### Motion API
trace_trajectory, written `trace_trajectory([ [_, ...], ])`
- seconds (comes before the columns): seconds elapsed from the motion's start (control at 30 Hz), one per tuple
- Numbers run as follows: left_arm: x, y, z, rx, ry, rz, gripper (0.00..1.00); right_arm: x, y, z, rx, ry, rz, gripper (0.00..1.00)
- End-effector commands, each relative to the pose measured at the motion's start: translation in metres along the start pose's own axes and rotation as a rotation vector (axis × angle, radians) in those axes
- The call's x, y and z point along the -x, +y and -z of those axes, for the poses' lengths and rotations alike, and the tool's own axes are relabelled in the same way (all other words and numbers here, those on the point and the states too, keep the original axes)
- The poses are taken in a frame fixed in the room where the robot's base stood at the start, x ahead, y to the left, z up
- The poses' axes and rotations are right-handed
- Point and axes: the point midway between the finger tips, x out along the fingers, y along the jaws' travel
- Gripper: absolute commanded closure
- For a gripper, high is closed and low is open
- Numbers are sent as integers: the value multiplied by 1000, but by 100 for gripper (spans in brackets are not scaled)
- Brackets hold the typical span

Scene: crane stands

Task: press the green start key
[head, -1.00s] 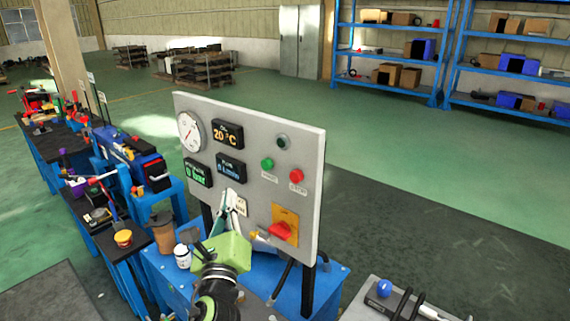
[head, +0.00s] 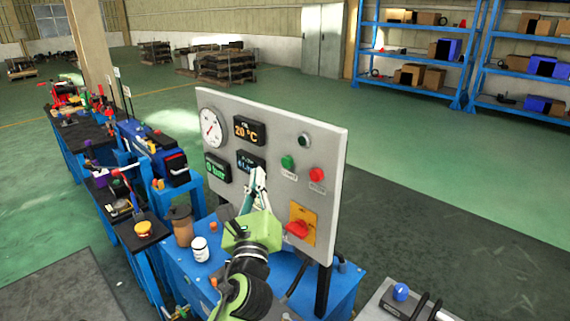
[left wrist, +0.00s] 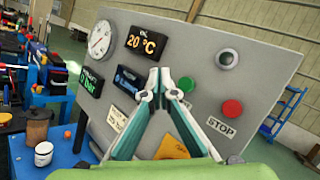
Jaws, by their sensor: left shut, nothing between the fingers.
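The green start key (head: 287,162) is a round button on the upright grey panel (head: 323,150), left of the red stop button (head: 317,174). The start key also shows in the left wrist view (left wrist: 186,84), close to the right of the fingertips, with the red stop button (left wrist: 232,108) beyond it. My left gripper (head: 259,172) is shut and empty in front of the panel, left of and slightly below the start key. In the left wrist view its fingertips (left wrist: 160,75) meet and cover part of the panel. My right gripper is not in view.
The panel also carries a gauge (head: 210,128), displays, a dark round knob (head: 305,141) and a red rotary switch (head: 297,229) on a yellow plate. A white jar (head: 200,249) and brown cup (head: 181,226) stand left of my arm. Open floor lies behind the panel.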

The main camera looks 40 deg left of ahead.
Motion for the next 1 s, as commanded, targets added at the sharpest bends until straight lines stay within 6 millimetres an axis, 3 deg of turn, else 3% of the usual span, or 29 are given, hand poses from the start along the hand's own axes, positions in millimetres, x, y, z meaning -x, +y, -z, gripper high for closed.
trace_trajectory([
  [0.4,-34,-25,25,1,1,0,100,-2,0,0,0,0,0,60],
  [1.0,-37,-27,28,0,1,-1,100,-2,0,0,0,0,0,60],
])
